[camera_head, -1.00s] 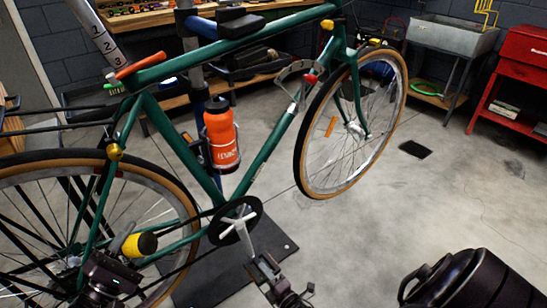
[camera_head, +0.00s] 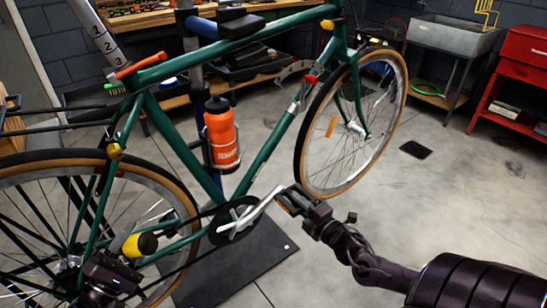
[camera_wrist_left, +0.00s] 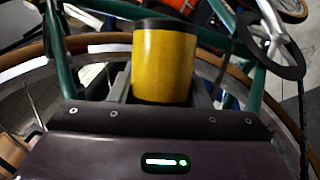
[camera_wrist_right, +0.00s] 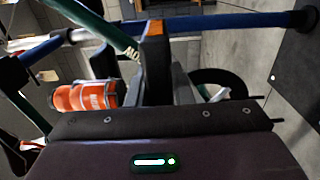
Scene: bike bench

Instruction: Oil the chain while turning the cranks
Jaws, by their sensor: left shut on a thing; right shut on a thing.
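The green bike (camera_head: 178,133) hangs at the left and middle. Its dark chainring (camera_head: 222,233) carries a silver crank (camera_head: 262,208) that points up and to the right. My right gripper (camera_head: 297,203) is shut on the pedal (camera_head: 285,201) at the crank's end; the pedal's block also stands between the fingers in the right wrist view (camera_wrist_right: 155,65). My left gripper (camera_head: 125,255) is shut on a yellow oil bottle (camera_head: 141,244) with a dark end, near the rear wheel. The bottle also shows in the left wrist view (camera_wrist_left: 165,62). The dark chain (camera_head: 190,258) runs rearward; oil on it cannot be made out.
An orange water bottle (camera_head: 221,138) sits in the frame above the chainring. The rear wheel (camera_head: 150,172) is close to my left gripper. A dark base plate (camera_head: 238,270) lies below the crank. The concrete floor to the right is open, up to a red cabinet (camera_head: 524,75).

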